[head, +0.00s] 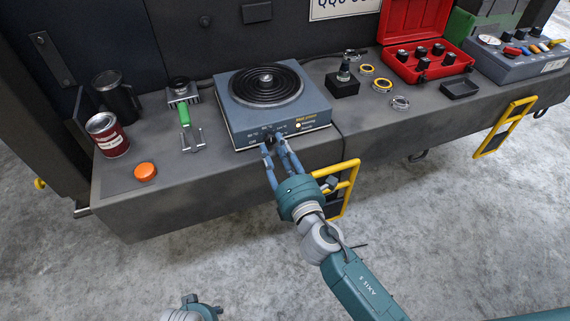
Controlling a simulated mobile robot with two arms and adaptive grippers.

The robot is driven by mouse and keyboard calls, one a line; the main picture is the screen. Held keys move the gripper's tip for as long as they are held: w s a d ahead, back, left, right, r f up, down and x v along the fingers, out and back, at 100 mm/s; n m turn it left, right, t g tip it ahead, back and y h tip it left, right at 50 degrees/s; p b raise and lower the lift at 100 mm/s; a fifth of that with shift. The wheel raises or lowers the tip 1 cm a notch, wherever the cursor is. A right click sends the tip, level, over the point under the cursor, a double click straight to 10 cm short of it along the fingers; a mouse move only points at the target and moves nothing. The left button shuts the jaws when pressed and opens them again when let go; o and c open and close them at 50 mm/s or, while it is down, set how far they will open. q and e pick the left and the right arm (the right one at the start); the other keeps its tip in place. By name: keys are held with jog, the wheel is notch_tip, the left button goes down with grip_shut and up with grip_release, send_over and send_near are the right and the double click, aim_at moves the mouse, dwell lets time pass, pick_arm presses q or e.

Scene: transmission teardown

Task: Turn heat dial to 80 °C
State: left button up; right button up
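The blue-grey hot plate (318,104) with a black coiled burner (267,84) sits on the grey bench. Its heat dial (271,139) is a small dark knob on the front face, with small markings around it too small to read. My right gripper (273,146) is at the front of the plate, with one fingertip on each side of the dial. I cannot tell whether the fingers touch the knob. Part of my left gripper (193,306) shows at the bottom edge; its opening cannot be made out.
Right are a black block (342,84), several rings and a red case (403,65). A yellow handle (348,184) projects from the bench front.

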pick_arm(q)
jog(key=shift+w+r, duration=0.1)
pick_arm(e)
jog(key=v, duration=1)
jog(key=shift+s+d, duration=0.15)
jog(key=shift+s, duration=0.15)
